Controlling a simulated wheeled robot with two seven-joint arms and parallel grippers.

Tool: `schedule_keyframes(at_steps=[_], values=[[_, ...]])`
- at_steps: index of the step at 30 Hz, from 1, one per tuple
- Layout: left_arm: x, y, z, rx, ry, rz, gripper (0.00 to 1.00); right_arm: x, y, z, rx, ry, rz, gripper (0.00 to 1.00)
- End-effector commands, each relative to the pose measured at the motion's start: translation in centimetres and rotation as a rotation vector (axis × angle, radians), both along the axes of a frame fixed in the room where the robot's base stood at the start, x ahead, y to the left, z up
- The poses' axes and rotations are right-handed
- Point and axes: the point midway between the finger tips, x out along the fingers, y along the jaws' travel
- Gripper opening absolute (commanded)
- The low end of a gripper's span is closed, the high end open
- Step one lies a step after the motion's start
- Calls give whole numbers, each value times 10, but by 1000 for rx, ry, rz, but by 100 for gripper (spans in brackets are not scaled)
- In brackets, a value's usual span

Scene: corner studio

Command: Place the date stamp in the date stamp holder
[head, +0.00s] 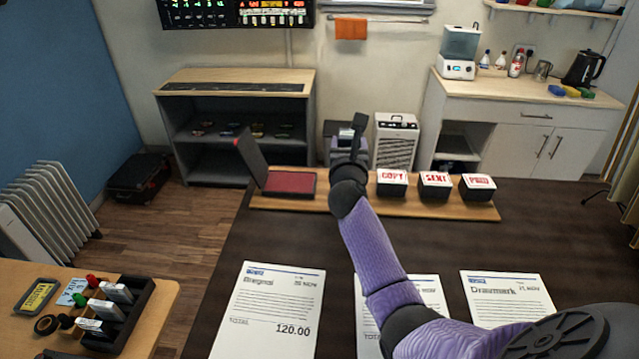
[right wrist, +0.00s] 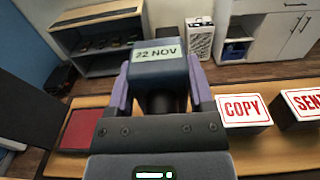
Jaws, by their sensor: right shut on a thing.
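The date stamp (right wrist: 156,66) is a dark blue-grey block with a white label reading 22 NOV. My right gripper (head: 352,145) is shut on it, with a finger on each side in the right wrist view. The gripper is at the far side of the dark desk, over or just above the wooden board (head: 290,203), between the red ink pad and the COPY stamp. I cannot make out the date stamp holder; my arm and gripper cover that part of the board. My left gripper is not in view.
The open red ink pad (head: 290,182) is left of my gripper. The COPY (head: 392,182), SENT (head: 434,185) and another red-lettered stamp (head: 477,187) stand to the right. Several paper sheets, one an invoice-like page (head: 268,310), lie on the near desk.

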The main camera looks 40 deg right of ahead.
Motion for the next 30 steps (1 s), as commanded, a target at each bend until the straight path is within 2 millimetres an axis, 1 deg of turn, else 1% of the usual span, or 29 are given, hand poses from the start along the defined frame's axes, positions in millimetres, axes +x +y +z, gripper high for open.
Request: schedule_keyframes(at_steps=[1, 5, 9, 11, 13, 16, 20, 21, 23, 24, 25, 30], values=[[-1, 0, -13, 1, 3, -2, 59, 0, 0, -17, 1, 2, 1, 0], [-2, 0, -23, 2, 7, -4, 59, 0, 1, -33, -1, 1, 2, 0], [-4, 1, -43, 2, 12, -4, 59, 0, 1, -61, -1, 2, 3, 0], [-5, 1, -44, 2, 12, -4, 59, 0, 1, -64, -1, 0, 3, 0], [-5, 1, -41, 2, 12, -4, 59, 0, 1, -60, -1, -2, 4, 0], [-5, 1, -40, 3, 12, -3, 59, 0, 1, -59, -1, -2, 4, 0], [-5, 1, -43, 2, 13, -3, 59, 0, 1, -63, -1, -2, 4, 0], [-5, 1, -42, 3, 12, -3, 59, 0, 1, -62, -1, -1, 3, 76], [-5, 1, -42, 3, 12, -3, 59, 0, 1, -62, -1, -1, 3, 88], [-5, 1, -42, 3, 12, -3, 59, 0, 1, -62, -1, -1, 3, 97], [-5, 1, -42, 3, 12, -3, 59, 0, 1, -62, -1, -1, 3, 100], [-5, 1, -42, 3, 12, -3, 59, 0, 1, -62, -1, -1, 3, 100]])
